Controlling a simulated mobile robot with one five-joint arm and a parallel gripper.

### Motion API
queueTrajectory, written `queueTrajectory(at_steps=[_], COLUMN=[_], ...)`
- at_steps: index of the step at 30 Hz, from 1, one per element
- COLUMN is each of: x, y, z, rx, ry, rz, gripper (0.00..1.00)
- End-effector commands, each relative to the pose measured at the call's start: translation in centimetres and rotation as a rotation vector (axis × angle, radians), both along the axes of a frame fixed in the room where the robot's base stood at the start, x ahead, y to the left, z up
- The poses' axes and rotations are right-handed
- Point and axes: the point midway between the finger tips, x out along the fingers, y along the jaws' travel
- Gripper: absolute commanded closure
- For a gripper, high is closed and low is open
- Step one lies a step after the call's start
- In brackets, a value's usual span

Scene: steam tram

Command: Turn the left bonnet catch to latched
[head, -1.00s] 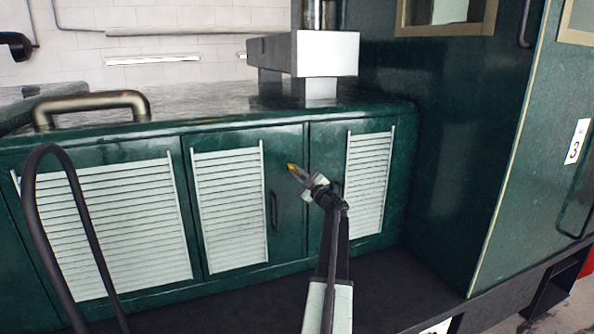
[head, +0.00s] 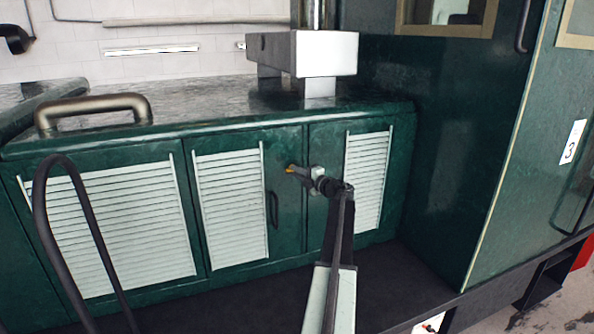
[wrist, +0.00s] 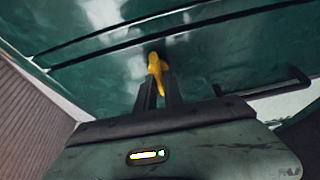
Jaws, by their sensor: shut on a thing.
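The bonnet catch (wrist: 155,68) is a small yellow lever on the green bonnet door. In the wrist view it stands between the fingertips of my gripper (wrist: 158,88), which are shut on it. In the head view my gripper (head: 298,172) reaches the upper right part of the door beside the narrow louvre panel, close to the door seam. Only a little yellow shows there, and the fingers hide most of the catch. I cannot tell the catch's exact angle.
A dark vertical door handle (head: 273,208) is just left of my gripper. A black curved rail (head: 60,200) stands at the front left. The tall green cab wall (head: 450,140) closes the right side.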

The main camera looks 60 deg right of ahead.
Motion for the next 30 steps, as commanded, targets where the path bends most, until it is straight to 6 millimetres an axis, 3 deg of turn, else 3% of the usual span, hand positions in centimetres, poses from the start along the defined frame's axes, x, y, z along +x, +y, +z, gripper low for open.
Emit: queueTrajectory(at_steps=[19,20,21,30], x=[-0.04,-0.04,-0.04,-0.03], y=[-0.05,-0.05,-0.05,-0.01], z=[-0.04,-0.04,-0.04,-0.02], rx=[-0.039,-0.038,-0.038,-0.037], ry=[0.029,0.029,0.029,0.028], rz=[-0.002,-0.001,-0.001,-0.001], gripper=[1.0,0.8,0.69,0.66])
